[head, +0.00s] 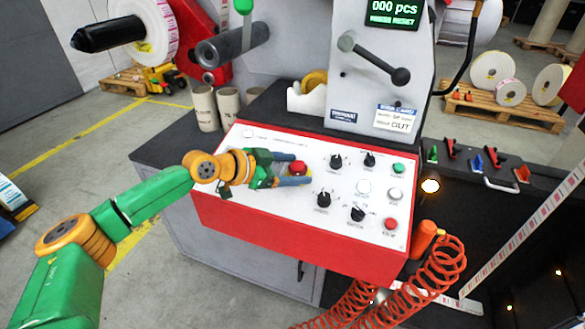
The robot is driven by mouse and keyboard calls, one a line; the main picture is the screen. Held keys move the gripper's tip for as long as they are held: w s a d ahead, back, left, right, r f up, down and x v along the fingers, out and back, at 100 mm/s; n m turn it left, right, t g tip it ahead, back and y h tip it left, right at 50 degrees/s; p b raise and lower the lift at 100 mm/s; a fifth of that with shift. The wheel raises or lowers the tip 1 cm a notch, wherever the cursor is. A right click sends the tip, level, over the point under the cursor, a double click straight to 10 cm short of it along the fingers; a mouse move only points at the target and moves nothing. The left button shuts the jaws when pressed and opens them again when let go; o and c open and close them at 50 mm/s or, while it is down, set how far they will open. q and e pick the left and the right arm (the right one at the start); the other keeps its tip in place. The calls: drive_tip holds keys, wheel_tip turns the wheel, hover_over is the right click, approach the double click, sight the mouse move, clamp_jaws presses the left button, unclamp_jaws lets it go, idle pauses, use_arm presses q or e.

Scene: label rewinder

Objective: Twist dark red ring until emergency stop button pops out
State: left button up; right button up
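The emergency stop button (298,168) is a red knob at the upper left part of the white control panel (262,205). A dark red ring cannot be told apart from the knob at this size. My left gripper (291,170) reaches in from the left, low over the panel. Its two blue-tipped fingers are apart, one on the far side of the red button and one on the near side. Whether they touch it cannot be told. The fingers and gripper body hide part of the button's base. My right gripper is not in view.
Black rotary knobs (324,199) and small green, white and red push buttons (390,224) sit to the right on the panel. A coiled orange hose (440,272) hangs at the right front. A crank handle (375,62) juts out above.

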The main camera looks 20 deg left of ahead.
use_arm(q)
drive_tip(key=b+v, duration=0.1)
drive_tip(key=v, duration=0.5)
drive_tip(key=shift+s+a, duration=0.25)
drive_tip(key=shift+s, duration=0.05)
drive_tip(key=shift+s+a+r, duration=0.1)
drive_tip(key=shift+s+r, duration=0.05)
drive_tip(key=shift+r, duration=0.05)
